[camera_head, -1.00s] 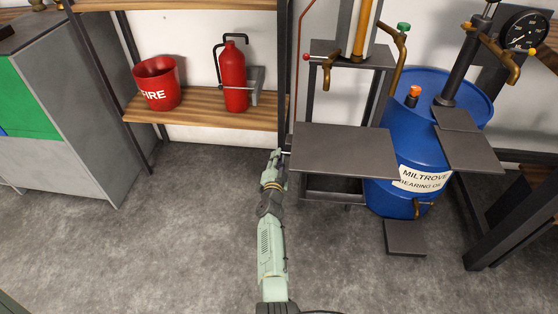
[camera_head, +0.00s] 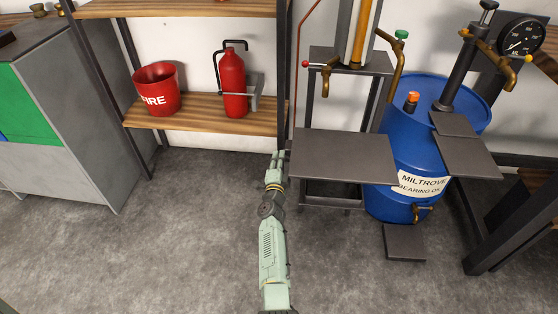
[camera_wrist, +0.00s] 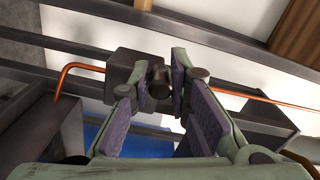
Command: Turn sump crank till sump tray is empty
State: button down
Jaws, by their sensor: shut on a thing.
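My gripper (camera_head: 282,156) reaches to the left side of the dark metal stand, beside its grey plate (camera_head: 343,152). In the wrist view my gripper (camera_wrist: 160,92) has its purple pads closed around a dark rounded knob (camera_wrist: 158,78), which looks like the sump crank's handle. The rest of the crank is mostly hidden by the fingers. A dark, shallow, tray-like part (camera_head: 333,195) sits low under the plate and may be the sump tray. The plate covers much of it, and I cannot tell what it holds.
A blue oil drum (camera_head: 412,150) stands right of the stand, with a small dark plate (camera_head: 404,242) low in front. A shelf (camera_head: 195,113) at the left holds a red fire bucket (camera_head: 157,90) and a red extinguisher (camera_head: 235,82). Open grey floor lies in front.

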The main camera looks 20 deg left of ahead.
jog(key=shift+w+d+r, duration=0.15)
jog(key=shift+w+r, duration=0.1)
jog(key=shift+r, duration=0.2)
jog(key=c, duration=1.8)
grip_release()
jog(key=shift+o, duration=1.3)
jog(key=shift+s+f, duration=0.1)
jog(key=shift+f, duration=0.2)
jog(key=shift+s, duration=0.15)
jog(key=shift+s+f, duration=0.1)
jog(key=shift+s, duration=0.2)
jog(key=v, duration=0.6)
jog(key=shift+s+d, duration=0.15)
jog(key=shift+s, duration=0.2)
